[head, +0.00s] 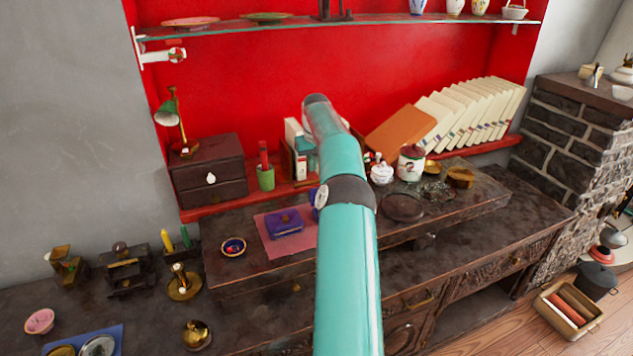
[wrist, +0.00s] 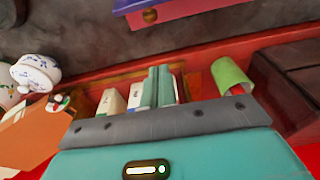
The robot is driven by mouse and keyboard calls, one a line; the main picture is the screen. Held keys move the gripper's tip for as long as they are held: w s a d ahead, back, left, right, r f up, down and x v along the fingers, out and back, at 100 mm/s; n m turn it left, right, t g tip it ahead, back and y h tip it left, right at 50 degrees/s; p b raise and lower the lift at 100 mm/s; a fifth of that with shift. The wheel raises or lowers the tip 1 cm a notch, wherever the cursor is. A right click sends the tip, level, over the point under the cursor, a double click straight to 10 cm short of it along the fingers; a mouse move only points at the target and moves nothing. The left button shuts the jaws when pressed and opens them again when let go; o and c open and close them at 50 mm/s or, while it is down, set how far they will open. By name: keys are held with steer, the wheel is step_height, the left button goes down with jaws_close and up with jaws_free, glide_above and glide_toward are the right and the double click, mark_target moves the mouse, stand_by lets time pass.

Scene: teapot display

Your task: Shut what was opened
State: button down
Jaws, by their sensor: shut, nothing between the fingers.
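A small purple box (head: 285,222) rests on a pink mat (head: 270,246) on the desk, left of my arm. I cannot tell whether the box is open. A dark two-drawer chest (head: 221,166) with a white knob stands on the left; no drawer visibly sticks out. My gripper (wrist: 175,118) fills the bottom of the wrist view, shut and empty, in front of upright books (wrist: 140,96). In the head view my arm hides part of the desk.
A green cup (head: 265,178) stands beside the books. An orange book (head: 402,133), a row of pale books and lidded jars (head: 411,163) are to the right. A glass shelf (head: 345,19) crosses above. Small brass items crowd the desk's left; its front right top is clear.

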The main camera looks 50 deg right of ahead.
steer(key=f, duration=0.5)
steer(key=shift+w+d+f, duration=0.15)
steer(key=shift+w+f, duration=0.1)
steer(key=shift+w, duration=0.15)
steer(key=shift+s, duration=0.15)
steer(key=shift+s+a+r, duration=0.15)
steer(key=shift+s+a, duration=0.25)
steer(key=shift+s, duration=0.35)
steer(key=shift+s+a+r, duration=0.1)
steer(key=shift+s+a, duration=0.5)
steer(key=shift+s, duration=0.1)
steer(key=shift+s, duration=0.1)
